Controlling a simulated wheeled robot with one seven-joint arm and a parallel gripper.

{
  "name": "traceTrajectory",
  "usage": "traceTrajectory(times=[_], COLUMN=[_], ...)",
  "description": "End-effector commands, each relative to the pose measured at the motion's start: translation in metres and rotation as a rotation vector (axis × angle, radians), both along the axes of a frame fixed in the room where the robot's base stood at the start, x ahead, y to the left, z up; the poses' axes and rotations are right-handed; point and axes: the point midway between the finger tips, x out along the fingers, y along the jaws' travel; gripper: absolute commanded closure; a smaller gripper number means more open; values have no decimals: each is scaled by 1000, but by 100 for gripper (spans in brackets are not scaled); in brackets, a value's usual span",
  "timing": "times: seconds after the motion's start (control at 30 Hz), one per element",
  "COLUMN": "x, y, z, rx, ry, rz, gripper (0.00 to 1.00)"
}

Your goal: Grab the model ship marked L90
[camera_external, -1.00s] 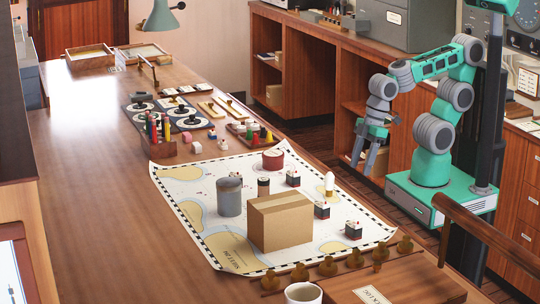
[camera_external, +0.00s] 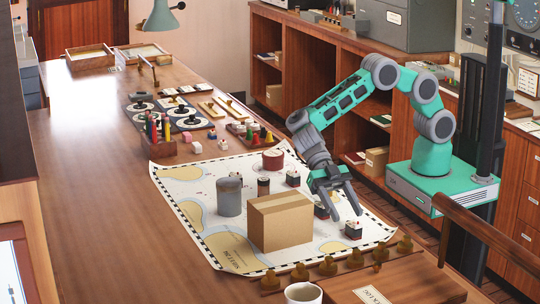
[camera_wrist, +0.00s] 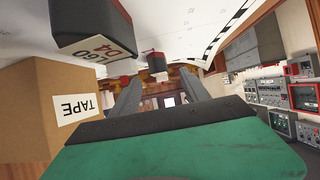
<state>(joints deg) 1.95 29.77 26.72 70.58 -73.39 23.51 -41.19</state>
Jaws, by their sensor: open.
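Small dark-topped model ships with white and red sides stand on the chart (camera_external: 200,245): one (camera_external: 293,178) behind the box, one (camera_external: 321,211) partly hidden by my gripper, one (camera_external: 353,229) at the front right. Their labels are too small to read there. My gripper (camera_external: 346,214) is open and empty, pointing down above the chart between the two nearer ships. In the wrist view a ship block (camera_wrist: 92,30) is large at upper left, its tilted label seeming to read L60 or L90, and D4. Another ship (camera_wrist: 156,65) appears beyond my fingers (camera_wrist: 158,88).
A cardboard box (camera_external: 281,222), labelled TAPE in the wrist view (camera_wrist: 40,110), stands close left of my gripper. A row of brass knobs (camera_external: 327,266) lies in front.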

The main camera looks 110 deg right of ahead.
Motion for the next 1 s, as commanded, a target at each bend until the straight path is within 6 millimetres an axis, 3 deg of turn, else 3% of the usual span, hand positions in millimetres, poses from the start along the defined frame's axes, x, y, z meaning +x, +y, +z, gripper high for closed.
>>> traceTrajectory(times=[0.33,0.57,1.0], x=[-1,1,0], y=[46,50,49], z=[-24,-29,-29], rx=[-2,-4,-4], ry=[4,1,2], rz=[0,-3,-3], gripper=[46,46,82])
